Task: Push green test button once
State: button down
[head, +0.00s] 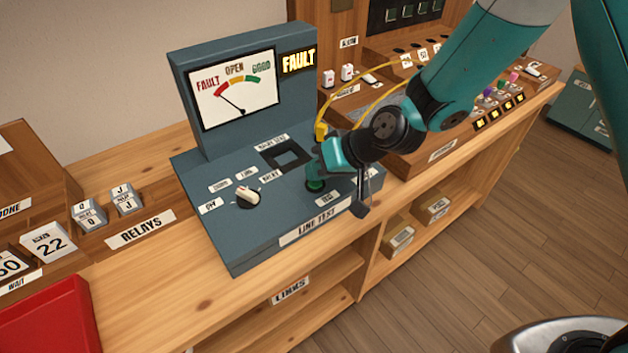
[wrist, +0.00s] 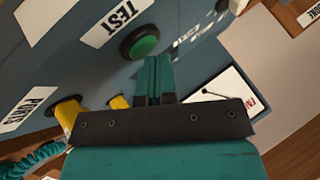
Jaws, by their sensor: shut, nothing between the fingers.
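The green test button (head: 316,185) sits on the sloped front panel of the blue-grey line test box (head: 240,225), partly behind my gripper in the head view. In the head view my gripper (head: 314,168) is just above the button. I cannot tell whether it touches. The meter (head: 237,88) needle points toward FAULT, and the yellow FAULT sign (head: 298,61) is lit.
A white-topped selector knob (head: 247,196) and an empty square socket (head: 287,156) are on the same panel. Yellow plugs (wrist: 68,110) with cords are near my gripper. Relays (head: 90,214) and a red tray (head: 45,318) lie left. Bare wooden bench (head: 150,270) shows in front.

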dwell(0.4)
jog(key=shift+r+p, duration=0.65)
jog(key=shift+r, duration=0.2)
notch_tip(320, 180, up, 5)
jog(key=p, duration=0.3)
jog(key=shift+p, duration=0.35)
dwell(0.4)
